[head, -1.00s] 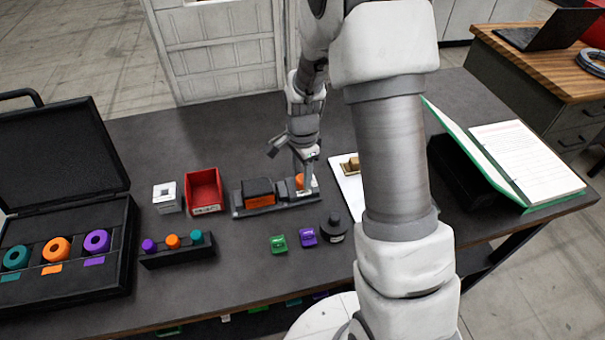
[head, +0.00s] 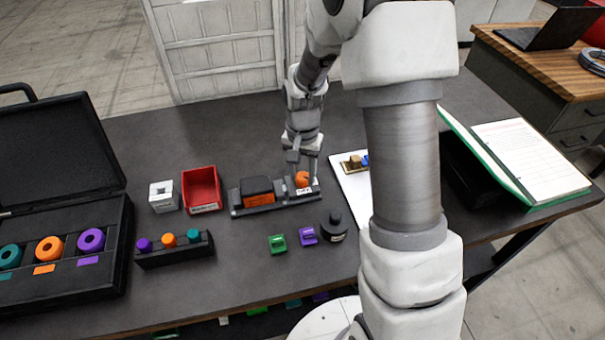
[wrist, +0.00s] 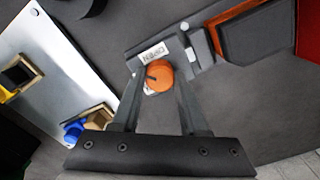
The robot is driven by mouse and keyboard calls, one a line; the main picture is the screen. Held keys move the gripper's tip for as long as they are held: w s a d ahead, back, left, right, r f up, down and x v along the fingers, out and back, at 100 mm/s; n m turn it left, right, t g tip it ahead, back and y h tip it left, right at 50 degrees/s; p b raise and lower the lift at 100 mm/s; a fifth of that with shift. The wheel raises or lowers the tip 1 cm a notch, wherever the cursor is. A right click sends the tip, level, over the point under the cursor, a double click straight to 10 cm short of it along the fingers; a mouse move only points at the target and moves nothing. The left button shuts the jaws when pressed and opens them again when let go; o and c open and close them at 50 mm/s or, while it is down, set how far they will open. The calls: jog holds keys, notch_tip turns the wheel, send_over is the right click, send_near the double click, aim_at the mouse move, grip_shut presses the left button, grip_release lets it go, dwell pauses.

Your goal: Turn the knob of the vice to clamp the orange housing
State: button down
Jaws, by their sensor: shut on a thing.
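The vice (head: 237,210) lies on the dark table in the middle of the head view, a low grey body with a white label. The orange housing (head: 259,200) sits in it under a black top; its orange side also shows at the upper right of the wrist view (wrist: 231,13). The round orange knob (wrist: 158,76) with a dark mark is at the vice's right end in the head view (head: 302,179). My gripper (wrist: 160,84) points down over the knob, a finger on either side, shut on it. The far finger's contact is partly hidden.
A red bin (head: 201,190) and a white block (head: 163,196) stand left of the vice. A peg rack (head: 175,252), green and purple pieces (head: 307,235) and a black weight-like object (head: 334,227) lie in front. A white board (head: 352,190) is close right.

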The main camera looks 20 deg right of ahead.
aim_at(303, 176)
jog(key=n, duration=0.4)
jog(key=shift+n, duration=0.3)
jog(key=n, duration=0.4)
jog(key=shift+n, duration=0.4)
jog(key=shift+c, duration=2.2)
grip_release()
notch_tip(303, 176, up, 18)
jog(key=shift+f, duration=0.25)
